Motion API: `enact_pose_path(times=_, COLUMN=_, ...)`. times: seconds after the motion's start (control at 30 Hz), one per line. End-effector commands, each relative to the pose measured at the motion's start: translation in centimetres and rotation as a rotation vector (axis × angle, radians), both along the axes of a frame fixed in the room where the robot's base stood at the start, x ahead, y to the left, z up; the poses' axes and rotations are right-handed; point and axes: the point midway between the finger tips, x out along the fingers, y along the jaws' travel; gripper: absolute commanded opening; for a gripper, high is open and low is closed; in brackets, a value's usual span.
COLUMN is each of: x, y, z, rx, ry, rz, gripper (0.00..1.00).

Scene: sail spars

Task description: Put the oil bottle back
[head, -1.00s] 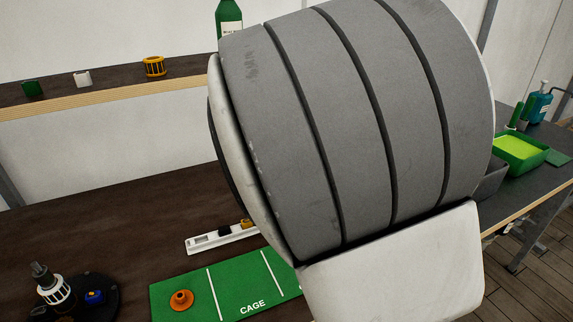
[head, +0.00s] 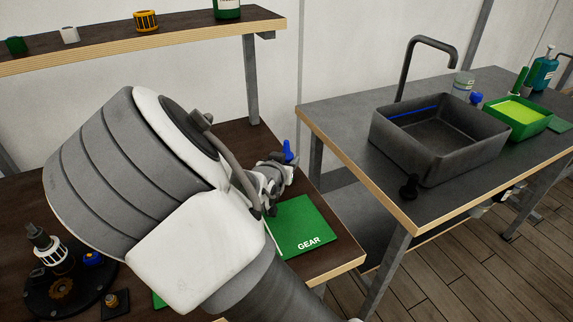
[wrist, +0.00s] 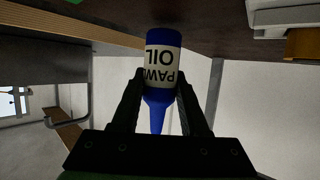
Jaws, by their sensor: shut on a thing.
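The oil bottle (wrist: 162,75) is blue with a pale label reading "PAWL OIL" and a tapered blue nozzle. In the wrist view my gripper (wrist: 160,88) is shut on it, one black finger on each side near the shoulder. That view is upside down, with the bottle's base toward the dark bench top. In the head view my gripper (head: 272,182) is beyond my arm, above the back of the green GEAR mat (head: 305,226). The bottle's blue nozzle (head: 288,150) points up there; its body is mostly hidden. I cannot tell whether its base touches the bench.
A grey sink (head: 438,150) and green tray (head: 517,114) are on the right bench. A reel assembly (head: 50,260) stands left.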

Motion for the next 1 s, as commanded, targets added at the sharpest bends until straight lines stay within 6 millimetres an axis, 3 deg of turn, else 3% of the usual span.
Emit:
enact_pose_path(times=0.03, x=0.02, y=-0.09, z=-0.77, rx=-0.002, ry=0.000, rz=0.000, gripper=0.00)
enact_pose_path(times=0.43, x=0.03, y=-0.08, z=-1.16, rx=-0.001, ry=-0.002, rz=0.000, gripper=0.00)
enact_pose_path(times=0.47, x=0.02, y=-0.07, z=-1.04, rx=0.000, ry=-0.002, rz=0.000, gripper=0.49)
enact_pose_path(times=0.6, x=0.02, y=-0.06, z=-1.01, rx=0.000, ry=-0.001, rz=0.000, gripper=0.74)
enact_pose_path(times=1.0, x=-0.25, y=0.11, z=-0.42, rx=0.000, ry=-0.001, rz=0.002, gripper=0.74)
